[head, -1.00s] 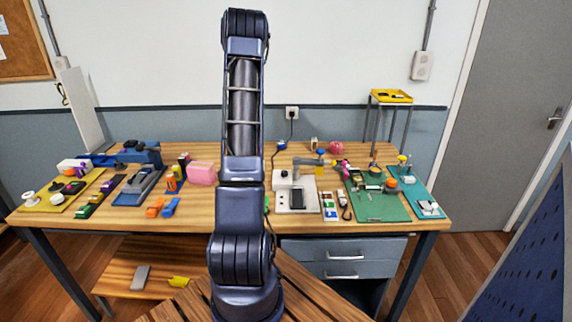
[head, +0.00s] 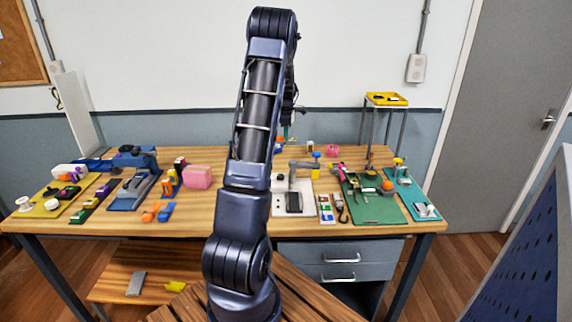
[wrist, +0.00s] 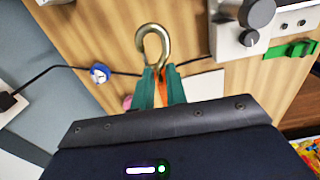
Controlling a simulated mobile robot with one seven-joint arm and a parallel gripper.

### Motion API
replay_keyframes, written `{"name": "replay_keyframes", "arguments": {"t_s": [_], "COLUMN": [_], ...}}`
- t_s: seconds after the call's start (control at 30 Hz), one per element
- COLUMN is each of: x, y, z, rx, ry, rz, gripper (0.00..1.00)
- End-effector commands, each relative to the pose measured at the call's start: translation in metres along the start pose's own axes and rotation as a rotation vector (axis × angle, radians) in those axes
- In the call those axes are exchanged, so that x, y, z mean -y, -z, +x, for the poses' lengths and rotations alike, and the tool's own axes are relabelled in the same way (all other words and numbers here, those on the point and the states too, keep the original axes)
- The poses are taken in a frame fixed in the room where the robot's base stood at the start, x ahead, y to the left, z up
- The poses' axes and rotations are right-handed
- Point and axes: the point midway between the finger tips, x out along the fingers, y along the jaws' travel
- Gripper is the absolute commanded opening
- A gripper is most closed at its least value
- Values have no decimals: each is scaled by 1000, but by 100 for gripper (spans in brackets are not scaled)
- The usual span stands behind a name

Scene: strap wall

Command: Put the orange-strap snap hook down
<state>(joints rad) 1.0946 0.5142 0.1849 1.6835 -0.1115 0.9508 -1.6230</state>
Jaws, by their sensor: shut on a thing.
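The snap hook (wrist: 152,45) is a brass-coloured metal hook with a short orange strap (wrist: 163,88) in the wrist view. My gripper (wrist: 161,80) has teal fingers, which are shut on the orange strap. The hook sticks out beyond the fingertips over the wooden bench top (wrist: 120,45). I cannot tell how high it is above the wood. In the head view my arm hides most of the gripper and the hook. The bench top (head: 245,228) shows there on both sides of my arm.
A dark cord with a blue round piece (wrist: 99,73) runs behind the hook. A grey-white device with a knob (wrist: 250,38) stands to its right. In the head view a pink block (head: 197,178) and a green mat (head: 375,210) with several items flank my arm.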

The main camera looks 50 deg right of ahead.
Motion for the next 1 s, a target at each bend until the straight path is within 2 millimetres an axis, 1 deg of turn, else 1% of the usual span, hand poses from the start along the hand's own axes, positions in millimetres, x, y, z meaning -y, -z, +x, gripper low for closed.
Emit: {"name": "replay_keyframes", "arguments": {"t_s": [0.03, 0.1, 0.3, 0.4, 0.53, 0.77, 1.0], "x": [1, 0, 1, 0, 0, 0, 1], "y": [0, 0, 0, 0, 0, 0, 0], "z": [12, 28, 70, 88, 102, 115, 146], "rx": [-1, 0, 0, 0, 0, 1, 1], "ry": [2, 3, 2, 1, 0, 0, 1], "rz": [0, -1, 0, 0, 0, 0, 0], "gripper": [0, 0, 0, 0, 0, 0, 0]}}
